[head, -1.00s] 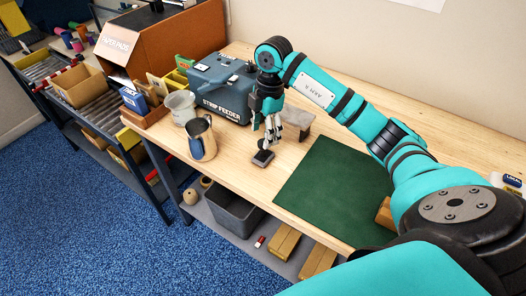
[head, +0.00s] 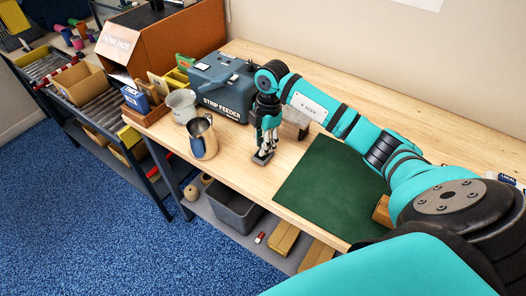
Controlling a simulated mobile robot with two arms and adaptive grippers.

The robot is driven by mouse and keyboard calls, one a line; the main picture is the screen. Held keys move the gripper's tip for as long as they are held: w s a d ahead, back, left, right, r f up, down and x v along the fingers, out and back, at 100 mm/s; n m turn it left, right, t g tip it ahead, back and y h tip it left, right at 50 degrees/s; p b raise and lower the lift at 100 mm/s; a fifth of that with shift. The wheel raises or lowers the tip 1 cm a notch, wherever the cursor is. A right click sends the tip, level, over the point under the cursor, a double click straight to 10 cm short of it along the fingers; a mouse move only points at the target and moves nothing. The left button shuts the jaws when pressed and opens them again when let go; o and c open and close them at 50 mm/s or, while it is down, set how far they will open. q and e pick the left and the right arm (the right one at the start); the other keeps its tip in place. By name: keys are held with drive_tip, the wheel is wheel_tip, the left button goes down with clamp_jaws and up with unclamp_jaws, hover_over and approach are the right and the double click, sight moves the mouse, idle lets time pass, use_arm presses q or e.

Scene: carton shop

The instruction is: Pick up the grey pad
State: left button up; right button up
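The grey pad (head: 262,159) is a small, flat, dark grey piece on the wooden workbench, between the metal pitcher and the green mat. My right gripper (head: 267,150) points down right above it, with its fingertips at or very close to the pad. The fingers cover the pad's upper part. I cannot tell whether they are open or shut on it. My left gripper is out of view.
The metal pitcher (head: 202,138) stands close to the left of the gripper. The blue-grey strip feeder (head: 222,88) is behind it, and a grey block (head: 297,117) behind right. The green mat (head: 335,190) is bare over most of its area.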

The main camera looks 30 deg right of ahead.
sight(262, 140)
clamp_jaws()
drive_tip(key=shift+r, duration=0.1)
drive_tip(key=shift+r+b, duration=0.3)
drive_tip(key=shift+r, duration=0.15)
wheel_tip(262, 140, up, 2)
drive_tip(key=shift+r+b, duration=0.15)
drive_tip(key=shift+b, duration=0.4)
drive_tip(key=s+a+r+b, duration=0.1)
drive_tip(key=s+b, duration=0.3)
drive_tip(key=s, duration=1.2)
drive_tip(key=shift+a+r, duration=0.3)
drive_tip(key=shift+r, duration=0.05)
